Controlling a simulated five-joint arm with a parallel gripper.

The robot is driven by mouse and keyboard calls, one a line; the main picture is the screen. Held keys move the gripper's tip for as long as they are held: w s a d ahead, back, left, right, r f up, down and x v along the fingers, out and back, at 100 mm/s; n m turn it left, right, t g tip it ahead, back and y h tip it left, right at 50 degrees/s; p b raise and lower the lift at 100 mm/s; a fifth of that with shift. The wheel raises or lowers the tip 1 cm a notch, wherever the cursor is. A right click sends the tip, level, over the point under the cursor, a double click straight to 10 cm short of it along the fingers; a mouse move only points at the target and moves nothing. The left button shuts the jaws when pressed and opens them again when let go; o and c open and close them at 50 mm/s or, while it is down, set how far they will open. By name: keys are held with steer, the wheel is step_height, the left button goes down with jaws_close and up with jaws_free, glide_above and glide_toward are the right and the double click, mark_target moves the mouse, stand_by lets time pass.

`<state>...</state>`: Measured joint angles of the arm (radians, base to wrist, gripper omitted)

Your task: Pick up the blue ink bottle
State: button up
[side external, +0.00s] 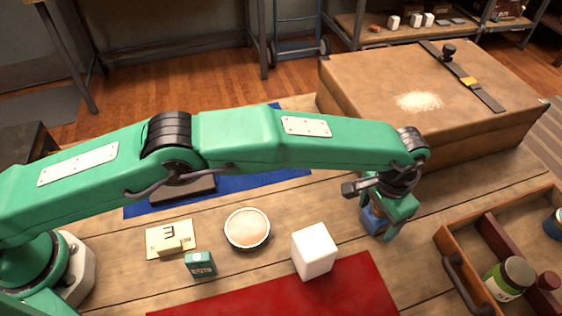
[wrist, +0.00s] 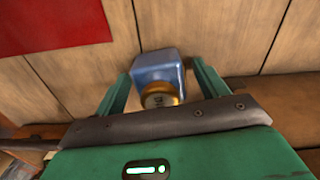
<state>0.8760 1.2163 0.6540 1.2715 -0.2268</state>
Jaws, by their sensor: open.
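The blue ink bottle (side external: 372,221) stands on the wooden table under my gripper, partly hidden by it in the side view. In the wrist view the blue ink bottle (wrist: 158,68) is a square blue body with a gold-brown cap turned towards the camera. My gripper (side external: 383,214) points down over it. In the wrist view my gripper (wrist: 161,77) is open, with one green finger on each side of the bottle. A small gap shows on the left; the right finger is very close to the bottle, and I cannot tell if it touches.
A white block (side external: 314,251) and a red mat (side external: 300,296) lie left of the bottle. A wooden tray (side external: 447,236) with jars is at right. A large brown case (side external: 400,122) stands behind. A round dish (side external: 247,229), green box (side external: 200,264) and card (side external: 160,241) lie further left.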

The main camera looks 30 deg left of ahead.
steer(key=c, duration=1.1)
steer(key=shift+r, duration=0.15)
steer(key=shift+r, duration=1.7)
steer(key=shift+s+r, duration=0.1)
steer(key=shift+r, duration=0.25)
steer(key=s+r, duration=0.2)
steer(key=s, duration=0.1)
steer(key=s+d+r, duration=0.1)
steer(key=s+r, duration=0.1)
steer(key=s, duration=0.2)
steer(key=s+r, duration=0.2)
steer(key=s, duration=0.2)
steer(key=shift+s+d+r, duration=0.15)
steer(key=shift+d+r, duration=0.2)
steer(key=shift+d, duration=0.05)
